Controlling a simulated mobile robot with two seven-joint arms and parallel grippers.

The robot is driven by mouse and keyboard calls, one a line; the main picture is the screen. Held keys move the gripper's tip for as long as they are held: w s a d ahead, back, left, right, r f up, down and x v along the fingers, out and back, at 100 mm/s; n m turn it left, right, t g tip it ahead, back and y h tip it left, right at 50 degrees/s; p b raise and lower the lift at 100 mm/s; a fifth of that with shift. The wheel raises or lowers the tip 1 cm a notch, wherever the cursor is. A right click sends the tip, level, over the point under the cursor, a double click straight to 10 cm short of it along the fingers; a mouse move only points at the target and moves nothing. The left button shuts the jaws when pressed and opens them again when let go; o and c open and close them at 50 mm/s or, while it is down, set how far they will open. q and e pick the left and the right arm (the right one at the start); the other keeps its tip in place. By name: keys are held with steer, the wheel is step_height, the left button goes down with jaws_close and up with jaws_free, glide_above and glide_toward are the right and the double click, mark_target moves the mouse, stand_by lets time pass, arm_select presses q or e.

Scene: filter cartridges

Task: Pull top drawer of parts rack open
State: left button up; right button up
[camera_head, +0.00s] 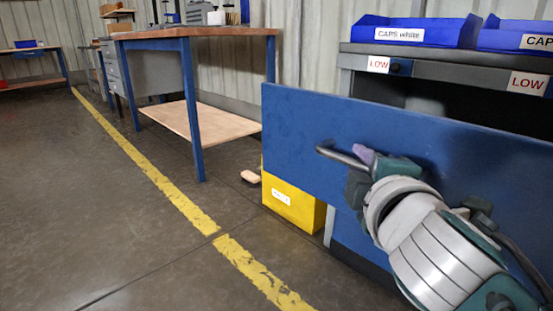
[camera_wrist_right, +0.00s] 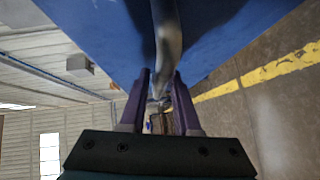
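The parts rack (camera_head: 347,60) stands at the right in the head view. The wide blue top drawer front (camera_head: 300,130) stands out from the rack, with a dark gap behind its upper edge. A grey bar handle (camera_head: 335,153) is on this front; it also shows in the wrist view (camera_wrist_right: 166,35). My right gripper (camera_head: 361,155) is at the handle, with the bar between its purple fingers (camera_wrist_right: 162,76) and little gap beside it. It looks shut on the bar. The handle's far end is hidden behind my gripper. My left gripper is out of view.
Blue bins (camera_head: 415,32) labelled CAPS stand on the rack top. A yellow bin (camera_head: 290,205) is below the drawer front's left end. A workbench (camera_head: 190,100) stands at the back left. The floor (camera_head: 100,190) left of the rack is mostly clear, with a yellow line (camera_head: 165,184).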

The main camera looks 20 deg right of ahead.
steer(key=shift+o, duration=1.1)
steer(key=shift+s, duration=0.1)
steer(key=v, duration=0.9)
steer(key=shift+s+a, duration=0.15)
steer(key=shift+s, duration=0.2)
steer(key=shift+r, duration=0.15)
